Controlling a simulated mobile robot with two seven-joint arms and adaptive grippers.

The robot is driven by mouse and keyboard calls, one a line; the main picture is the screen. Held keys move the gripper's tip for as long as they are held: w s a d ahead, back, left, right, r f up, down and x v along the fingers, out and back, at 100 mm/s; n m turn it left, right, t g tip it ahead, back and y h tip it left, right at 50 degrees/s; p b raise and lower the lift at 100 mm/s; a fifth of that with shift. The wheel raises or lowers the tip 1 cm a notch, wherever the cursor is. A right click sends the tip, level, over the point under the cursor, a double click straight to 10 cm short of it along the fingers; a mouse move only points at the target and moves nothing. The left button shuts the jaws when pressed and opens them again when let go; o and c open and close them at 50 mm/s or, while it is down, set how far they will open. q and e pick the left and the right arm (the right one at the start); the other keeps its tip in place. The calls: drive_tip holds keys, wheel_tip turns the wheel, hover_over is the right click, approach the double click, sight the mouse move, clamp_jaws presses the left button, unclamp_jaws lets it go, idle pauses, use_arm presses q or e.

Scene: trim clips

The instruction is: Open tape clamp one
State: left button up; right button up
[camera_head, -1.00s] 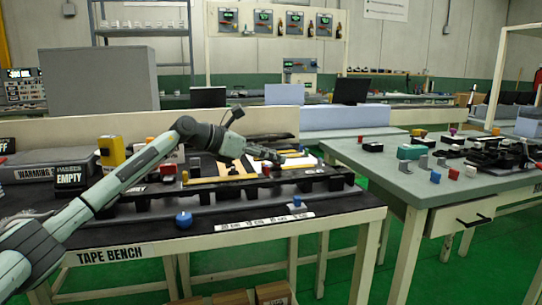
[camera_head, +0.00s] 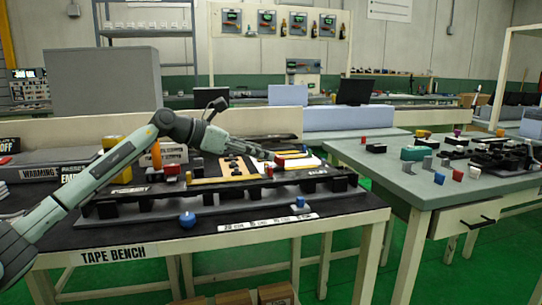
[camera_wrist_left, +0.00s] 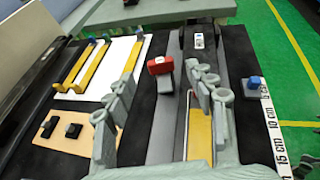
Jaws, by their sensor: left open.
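My left gripper (camera_head: 268,156) reaches over the tape bench (camera_head: 200,240) from the left. In the left wrist view its two grey fingers (camera_wrist_left: 163,100) are apart with nothing held between them. A red block on a black clamp-like part (camera_wrist_left: 160,65) lies ahead of the fingers on a grey rail; red also shows by the fingertips in the head view (camera_head: 279,160). A black block with a white label (camera_wrist_left: 198,40) stands farther along. I cannot read which part is clamp one. A yellow strip (camera_wrist_left: 200,132) is partly hidden by the right-hand finger.
Yellow bars with blue ends (camera_wrist_left: 95,62) lie on a white sheet. A blue knob (camera_head: 187,219) sits at the bench front, and another blue-topped part (camera_wrist_left: 255,83) is beside the ruler strip (camera_wrist_left: 270,120). A grey table (camera_head: 420,180) stands to the right.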

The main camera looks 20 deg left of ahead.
use_arm(q)
drive_tip(key=v, duration=0.6)
drive_tip(key=shift+s+a+r, duration=0.2)
drive_tip(key=shift+s+a, duration=0.05)
